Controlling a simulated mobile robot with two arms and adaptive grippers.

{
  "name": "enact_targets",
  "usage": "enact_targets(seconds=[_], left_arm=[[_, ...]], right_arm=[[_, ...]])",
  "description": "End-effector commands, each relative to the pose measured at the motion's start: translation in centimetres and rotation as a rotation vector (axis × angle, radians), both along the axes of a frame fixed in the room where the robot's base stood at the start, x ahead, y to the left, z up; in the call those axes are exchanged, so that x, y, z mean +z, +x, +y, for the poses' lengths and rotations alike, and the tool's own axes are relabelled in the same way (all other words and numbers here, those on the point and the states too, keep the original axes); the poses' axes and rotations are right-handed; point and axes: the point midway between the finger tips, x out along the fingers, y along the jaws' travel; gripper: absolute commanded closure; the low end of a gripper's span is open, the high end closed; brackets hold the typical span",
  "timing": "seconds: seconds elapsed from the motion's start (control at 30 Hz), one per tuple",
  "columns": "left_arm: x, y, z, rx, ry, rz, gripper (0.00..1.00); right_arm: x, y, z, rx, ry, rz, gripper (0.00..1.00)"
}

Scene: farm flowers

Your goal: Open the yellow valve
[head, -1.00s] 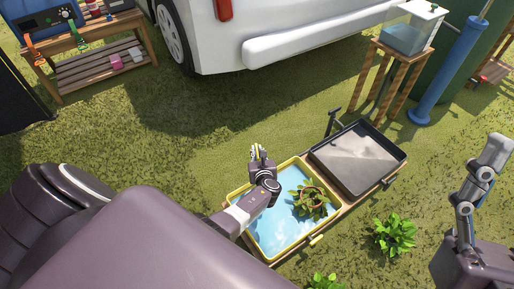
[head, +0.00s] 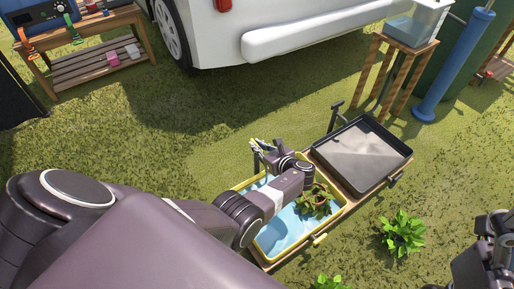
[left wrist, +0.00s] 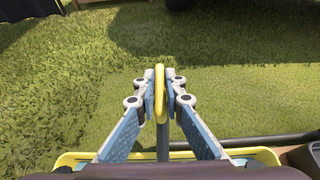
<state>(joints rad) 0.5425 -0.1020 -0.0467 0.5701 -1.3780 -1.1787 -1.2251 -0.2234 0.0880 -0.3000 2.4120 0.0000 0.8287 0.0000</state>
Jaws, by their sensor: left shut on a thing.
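The yellow valve (left wrist: 159,92) shows in the left wrist view as a yellow ring seen nearly edge-on, on top of a grey upright pipe. My left gripper (left wrist: 160,100) is shut on it, with a fingertip pressed on each side. In the head view my left gripper (head: 260,147) is above the far left edge of a yellow-rimmed tray (head: 246,184) with blue water. The valve is mostly hidden there by the fingers.
A potted plant (head: 316,200) stands in the water tray. A dark tray (head: 372,172) sits beside it on the same wooden stand. A small yellow handle (head: 320,239) is on the tray's near side. Leafy plants (head: 403,235) grow nearby. A white vehicle (head: 250,30) stands behind, with open grass between.

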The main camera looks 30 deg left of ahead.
Motion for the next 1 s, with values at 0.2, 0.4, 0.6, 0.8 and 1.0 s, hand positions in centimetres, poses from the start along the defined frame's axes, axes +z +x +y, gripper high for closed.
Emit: enact_targets(seconds=[0.2, 0.4, 0.6, 0.8, 1.0], left_arm=[[0.04, -0.03, 0.10, 0.011, 0.001, -0.001, 1.00], [0.05, -0.03, 0.13, 0.012, 0.000, -0.002, 1.00], [0.05, -0.02, 0.13, 0.010, 0.000, -0.001, 0.73], [0.05, 0.00, 0.08, 0.009, -0.001, -0.001, 0.73], [0.45, 0.04, 0.06, 0.009, 0.000, -0.004, 0.73]], right_arm=[[0.13, 0.01, 0.03, -0.001, 0.000, -0.005, 0.21], [0.14, 0.00, 0.03, 0.000, 0.000, -0.005, 0.21], [0.15, -0.02, 0.03, 0.000, 0.000, -0.006, 0.21], [0.13, 0.00, 0.02, 0.000, 0.000, -0.005, 0.21], [0.06, 0.07, 0.00, -0.001, 0.000, -0.002, 0.21]])
